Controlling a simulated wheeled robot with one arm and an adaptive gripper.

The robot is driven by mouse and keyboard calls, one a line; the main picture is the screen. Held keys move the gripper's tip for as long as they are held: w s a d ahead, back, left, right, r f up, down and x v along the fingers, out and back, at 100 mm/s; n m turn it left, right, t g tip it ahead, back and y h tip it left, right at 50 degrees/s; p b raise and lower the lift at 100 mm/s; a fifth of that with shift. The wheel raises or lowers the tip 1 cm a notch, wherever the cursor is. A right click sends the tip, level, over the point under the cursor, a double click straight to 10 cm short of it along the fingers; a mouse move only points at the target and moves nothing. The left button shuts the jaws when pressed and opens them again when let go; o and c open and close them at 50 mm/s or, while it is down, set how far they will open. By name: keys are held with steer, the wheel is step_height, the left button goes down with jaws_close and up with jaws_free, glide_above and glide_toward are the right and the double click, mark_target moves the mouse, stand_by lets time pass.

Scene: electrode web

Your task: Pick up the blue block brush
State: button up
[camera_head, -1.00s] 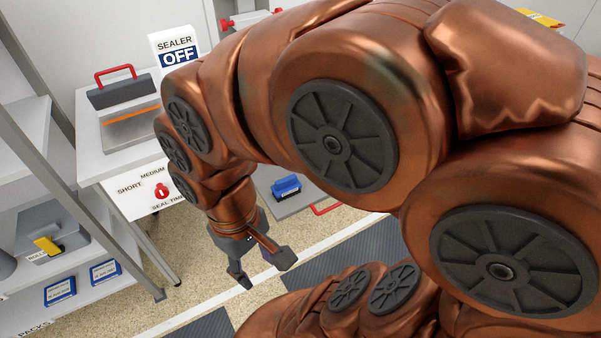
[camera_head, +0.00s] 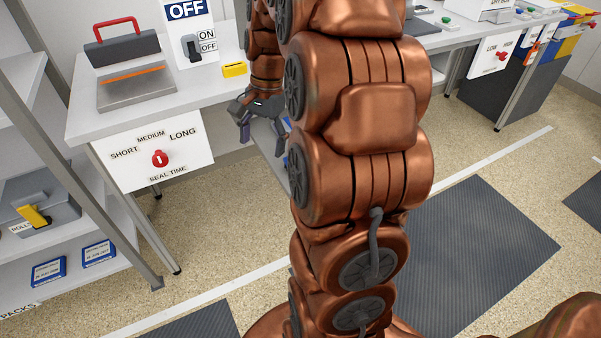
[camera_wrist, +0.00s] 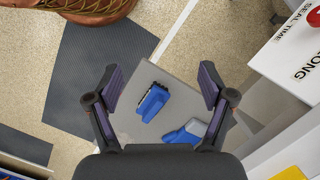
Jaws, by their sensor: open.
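The blue block brush (camera_wrist: 153,102), with a dark bristled edge, lies on a grey surface (camera_wrist: 178,75) in the wrist view. It appears between and beyond the two fingers of my gripper (camera_wrist: 160,84), apart from them. The fingers are spread wide with nothing between them. A second blue item with a paler part (camera_wrist: 186,132) lies just right of the brush, near the palm. In the head view my gripper (camera_head: 262,138) points down beside the sealer table. There the brush is not clearly visible behind my gripper and arm.
The white sealer table (camera_head: 85,122) with its seal-time panel (camera_head: 150,150) stands left of my gripper; its panel is close on the right in the wrist view. A yellow block (camera_head: 234,69) sits on its edge. A shelf (camera_head: 75,270) with packs stands at far left.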

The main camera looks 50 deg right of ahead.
steer(key=d+f+m+b, duration=0.2)
steer(key=d+f, duration=0.1)
steer(key=d, duration=0.2)
steer(key=w+d+f+m+t+b, duration=0.1)
steer(key=d+f+m+b, duration=0.1)
steer(key=d+f, duration=0.2)
steer(key=w+d+f+m+b, duration=0.1)
steer(key=d+f+m+b, duration=0.1)
steer(key=d, duration=0.5)
steer(key=shift+f+m, duration=0.5)
steer(key=shift+f, duration=0.75)
steer(key=shift+b+x, duration=0.6)
steer(key=shift+x, duration=2.65)
steer(key=shift+w+a+r, duration=0.1)
steer(key=shift+a, duration=0.05)
steer(key=c, duration=1.3)
steer(key=shift+r, duration=0.15)
